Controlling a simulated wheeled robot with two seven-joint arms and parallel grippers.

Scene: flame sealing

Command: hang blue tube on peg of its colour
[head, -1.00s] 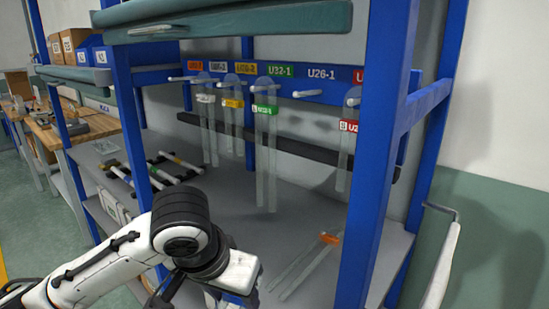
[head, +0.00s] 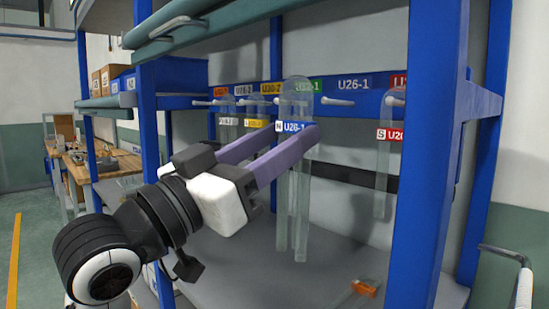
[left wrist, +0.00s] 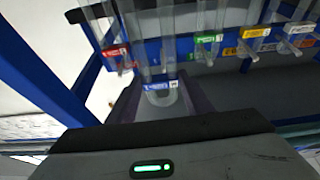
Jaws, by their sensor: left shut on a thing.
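My left gripper (head: 297,136) has purple fingers and is shut on the clear blue-labelled tube (head: 292,126), marked U26-1. The tube hangs upright from the fingers, in front of the rack. The left wrist view shows its blue label (left wrist: 160,86) and clear loop between the fingers. The U26-1 peg (head: 338,101), white below a blue sign (head: 355,83), is bare and sits right of the held tube. The tube is apart from it in the picture; the depth gap is hard to judge. My right gripper is not in view.
A red-labelled tube (head: 388,134) hangs right of the bare peg. Yellow-labelled (head: 256,122) and white-labelled tubes hang at left. A green-labelled tube (left wrist: 208,38) shows in the left wrist view. An orange-labelled tube (head: 364,288) lies on the shelf. A blue post (head: 445,150) stands at right.

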